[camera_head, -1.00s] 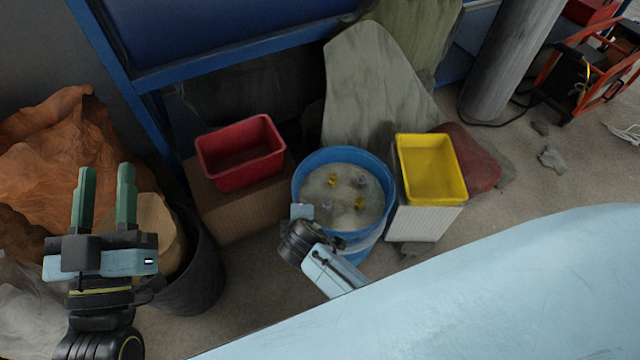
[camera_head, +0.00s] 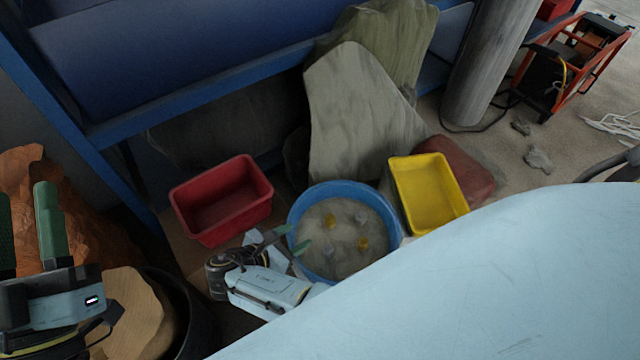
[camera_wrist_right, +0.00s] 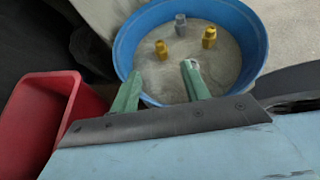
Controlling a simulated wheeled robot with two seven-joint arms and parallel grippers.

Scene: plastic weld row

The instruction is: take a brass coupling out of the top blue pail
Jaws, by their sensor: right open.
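The blue pail (camera_head: 392,216) stands in the middle, holding grey sandy material. Two brass couplings, one farther (camera_head: 330,221) and one nearer (camera_head: 363,243), stand in it beside grey fittings. The right wrist view also shows the brass couplings, left (camera_wrist_right: 161,49) and right (camera_wrist_right: 209,37), beyond the fingertips. My right gripper (camera_head: 294,239) is open at the pail's left rim, its fingertips apart from both brass couplings. One fingertip overlaps a pale grey fitting in the wrist view; contact cannot be told. My left gripper (camera_head: 27,228) is open and empty at the left edge, away from the pail.
A red bin (camera_head: 222,200) stands left of the pail, close to my right gripper. A yellow bin (camera_head: 428,195) stands right of it. A grey slab (camera_head: 360,115) leans behind. A dark bin (camera_head: 190,315) with a tan lump sits at lower left.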

